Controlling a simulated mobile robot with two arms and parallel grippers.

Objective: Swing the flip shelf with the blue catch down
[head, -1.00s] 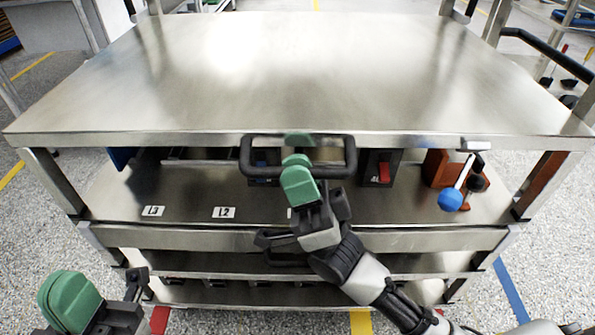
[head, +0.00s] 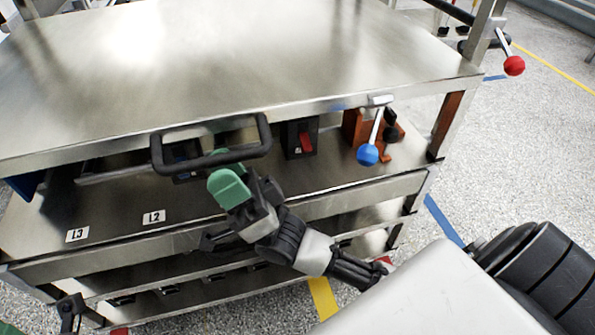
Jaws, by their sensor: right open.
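A lever with a blue ball (head: 367,155), likely the blue catch, hangs from a light bracket under the front right edge of the steel top (head: 250,60). The top lies flat; I cannot tell for sure which panel is the flip shelf. My right gripper (head: 228,171) is open at the black handle (head: 257,132) on the front edge. One green finger shows in front of the handle's lower bar and a bit of green shows behind it.
A red switch (head: 305,142) and an orange bracket (head: 354,128) stand on the lower shelf, near the blue ball. Labels L3 (head: 77,235) and L2 (head: 153,217) lie to the left. A red-ball lever (head: 514,66) is on a post at the right. Floor is clear at far right.

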